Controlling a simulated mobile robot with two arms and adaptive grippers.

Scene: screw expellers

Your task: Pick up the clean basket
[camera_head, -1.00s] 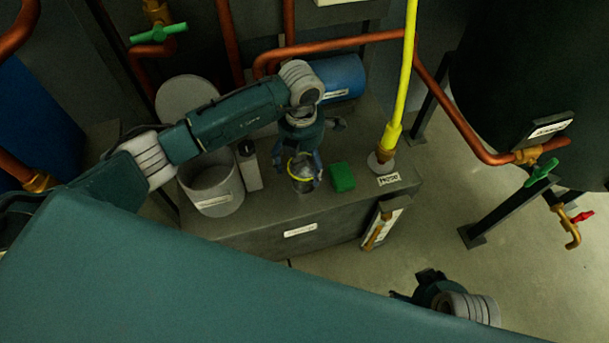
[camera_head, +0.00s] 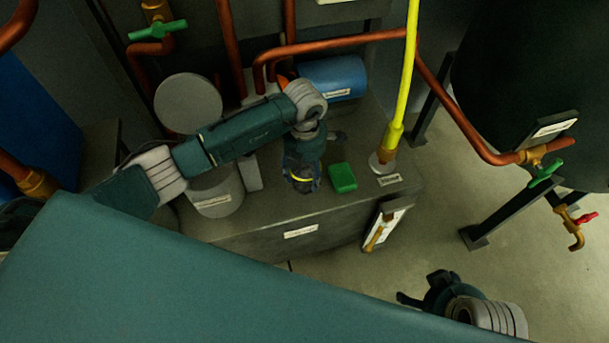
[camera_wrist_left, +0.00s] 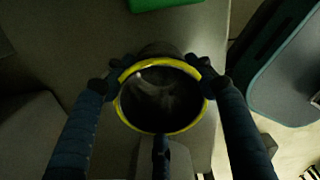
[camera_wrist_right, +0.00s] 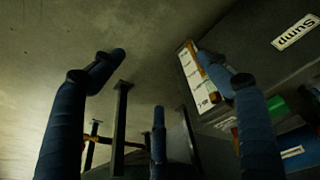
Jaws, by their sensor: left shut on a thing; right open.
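The basket is a dark round cup with a yellow rim (camera_wrist_left: 162,132). In the head view it shows only partly (camera_head: 300,185), near the front of the grey bench top, left of a green block (camera_head: 342,178). My left gripper (camera_head: 302,180) comes down over it from above. In the left wrist view its fingers (camera_wrist_left: 153,88) press on the rim from both sides, shut on the basket. I cannot tell whether the basket's bottom touches the bench. My right gripper (camera_head: 422,288) is open and empty over the floor, in front of and right of the bench.
A grey bucket (camera_head: 217,190) and a light grey box (camera_head: 250,172) stand left of the basket. A blue cylinder (camera_head: 337,78) lies behind. A yellow pipe (camera_head: 402,85) rises at the bench's right. Copper pipes (camera_head: 350,40) cross the back. Floor (camera_head: 360,285) in front is clear.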

